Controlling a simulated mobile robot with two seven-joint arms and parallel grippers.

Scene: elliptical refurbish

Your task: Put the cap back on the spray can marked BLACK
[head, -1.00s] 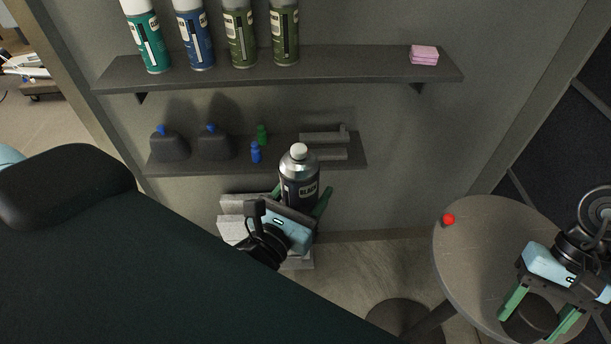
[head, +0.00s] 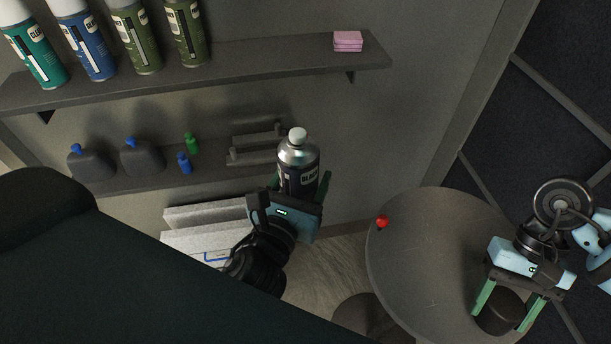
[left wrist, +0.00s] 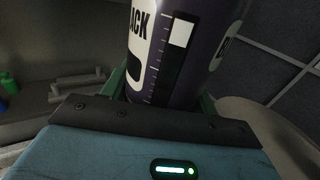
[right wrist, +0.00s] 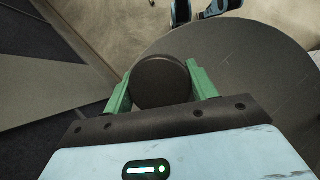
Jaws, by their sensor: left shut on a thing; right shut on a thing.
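The spray can marked BLACK (head: 299,158) is silver at the shoulder with a dark label and a pale nozzle on top; no cap is on it. It stands nearly upright in my left gripper (head: 298,186), shut around its body. Its label fills the top of the left wrist view (left wrist: 180,45). My right gripper (head: 500,318) is shut on a round dark cap (head: 502,312), seen between the green fingers in the right wrist view (right wrist: 161,82). The cap is over the round table, right of and apart from the can; I cannot tell whether it touches the tabletop.
The round grey table (head: 420,270) has a small red item (head: 382,221) near its left edge. The upper shelf (head: 250,70) holds several spray cans and a pink sponge (head: 348,41). The lower shelf (head: 130,180) holds dark bottles and small blue and green bottles. Open air lies between my grippers.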

